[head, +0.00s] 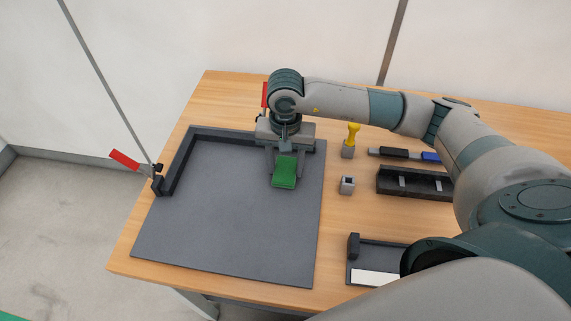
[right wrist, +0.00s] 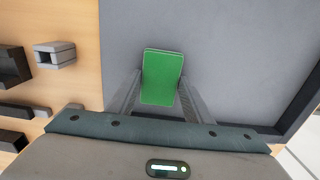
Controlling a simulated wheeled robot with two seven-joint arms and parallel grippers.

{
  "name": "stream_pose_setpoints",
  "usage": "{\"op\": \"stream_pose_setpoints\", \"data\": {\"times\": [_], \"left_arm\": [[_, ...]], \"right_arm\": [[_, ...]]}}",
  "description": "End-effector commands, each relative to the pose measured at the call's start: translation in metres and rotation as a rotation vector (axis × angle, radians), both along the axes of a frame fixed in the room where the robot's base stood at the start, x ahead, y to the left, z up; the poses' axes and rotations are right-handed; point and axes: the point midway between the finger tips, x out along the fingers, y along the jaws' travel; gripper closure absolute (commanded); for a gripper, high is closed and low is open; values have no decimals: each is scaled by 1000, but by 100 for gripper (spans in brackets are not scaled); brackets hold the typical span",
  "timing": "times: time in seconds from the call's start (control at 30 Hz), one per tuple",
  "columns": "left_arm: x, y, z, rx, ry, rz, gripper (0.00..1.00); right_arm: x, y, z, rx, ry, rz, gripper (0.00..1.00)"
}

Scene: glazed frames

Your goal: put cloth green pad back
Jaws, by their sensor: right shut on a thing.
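A green cloth pad (head: 285,171) is at the right part of the dark grey mat (head: 235,225), near its back edge. My right gripper (head: 284,165) reaches down from above and is shut on the pad. In the right wrist view the green pad (right wrist: 162,77) sits between the two fingers, with the grey mat surface beyond it. I cannot tell whether the pad touches the mat. My left gripper is not in view.
Right of the mat stand a small grey holder (head: 347,186), a yellow-handled tool (head: 352,134) in a block, a dark tray (head: 412,184) and a dark holder with a white strip (head: 375,278). The mat's middle is clear.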

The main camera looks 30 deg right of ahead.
Motion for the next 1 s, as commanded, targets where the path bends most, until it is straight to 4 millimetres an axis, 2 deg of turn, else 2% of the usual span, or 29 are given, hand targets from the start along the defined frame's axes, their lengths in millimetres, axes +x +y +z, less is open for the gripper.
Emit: {"op": "stream_pose_setpoints", "data": {"times": [0.03,0.07,0.1,0.13,0.67,0.87,1.0], "left_arm": [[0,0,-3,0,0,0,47],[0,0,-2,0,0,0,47],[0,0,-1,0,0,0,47],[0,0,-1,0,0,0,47],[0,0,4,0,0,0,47],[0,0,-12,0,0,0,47],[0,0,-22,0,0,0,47]], "right_arm": [[0,0,-2,0,0,0,75],[0,0,-1,0,0,0,49],[0,0,-1,0,0,0,40],[0,0,-1,0,0,0,35],[0,0,4,1,-1,0,35],[1,0,26,0,-5,1,35],[1,0,50,0,-6,1,35]]}}
